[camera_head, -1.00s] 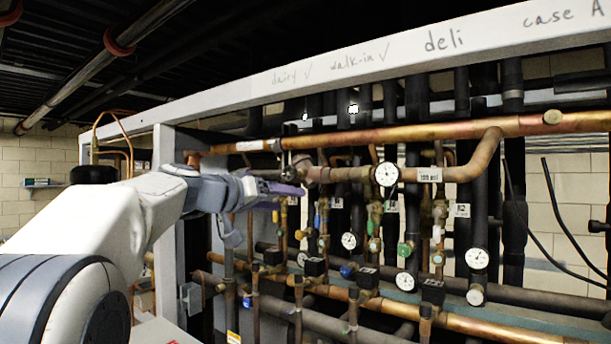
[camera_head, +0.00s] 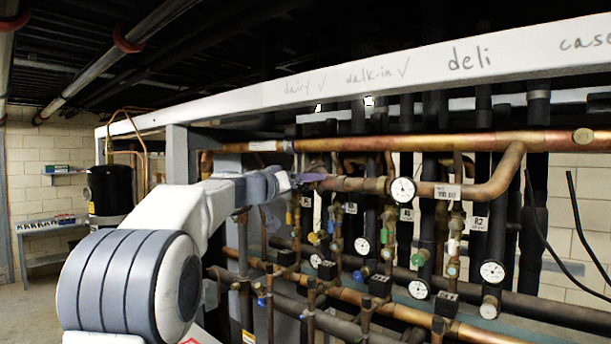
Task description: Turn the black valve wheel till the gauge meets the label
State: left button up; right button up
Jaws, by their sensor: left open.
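My left arm comes in from the left, and its gripper (camera_head: 312,178) is open at the left end of the short copper branch pipe (camera_head: 350,184). The black valve wheel cannot be made out clearly; my gripper seems to cover that spot. I cannot tell whether the fingers touch the wheel. The round white gauge (camera_head: 402,190) sits on the branch to the right of the gripper. Its needle is too small to read. The white pressure label (camera_head: 447,192) hangs on the pipe just right of the gauge. My right gripper is not in view.
A white frame beam (camera_head: 430,66) with handwriting crosses above the pipes. A large copper pipe (camera_head: 450,142) runs just over the branch. Several other gauges, such as one (camera_head: 491,272), and valves sit lower. A black tank (camera_head: 112,190) and a shelf (camera_head: 50,226) stand at the left.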

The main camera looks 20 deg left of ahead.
pick_arm(q)
grip_shut()
dwell(0.3)
jog(key=shift+f+n+b, duration=0.15)
jog(key=shift+n+b, duration=0.9)
jog(key=shift+n, duration=0.25)
jog(key=shift+n+b, duration=0.4)
jog(key=shift+n, duration=1.9)
jog(key=shift+b, duration=0.3)
